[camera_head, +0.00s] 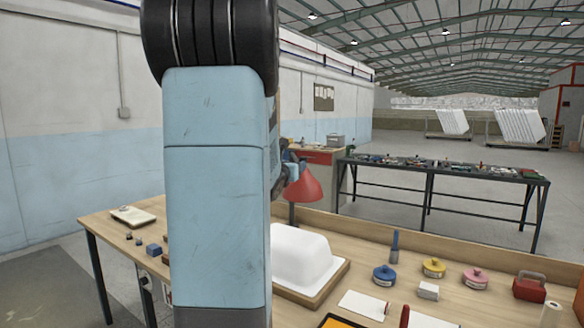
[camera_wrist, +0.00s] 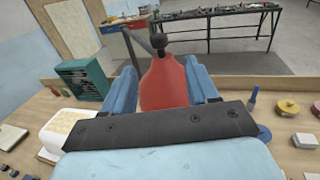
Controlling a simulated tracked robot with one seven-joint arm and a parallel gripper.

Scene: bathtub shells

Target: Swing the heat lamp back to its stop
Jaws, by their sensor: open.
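The heat lamp has a red conical shade (camera_head: 303,186), seen in the head view just right of my arm. In the wrist view the red shade (camera_wrist: 165,84) fills the space between the two blue fingers of my gripper (camera_wrist: 160,66). The gripper is open, with one finger on each side of the shade; I cannot tell whether either touches it. A black knob (camera_wrist: 159,41) and a grey lamp arm show above the shade. My arm hides most of the gripper in the head view. The lamp's stop cannot be made out.
A white tub shell (camera_head: 298,254) sits on a wooden board below the lamp. A teal slatted box (camera_wrist: 82,80) stands left of the gripper. Yellow (camera_head: 433,267), blue (camera_head: 384,275) and pink (camera_head: 474,278) tins and a red case (camera_head: 529,287) lie on the bench's right side.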

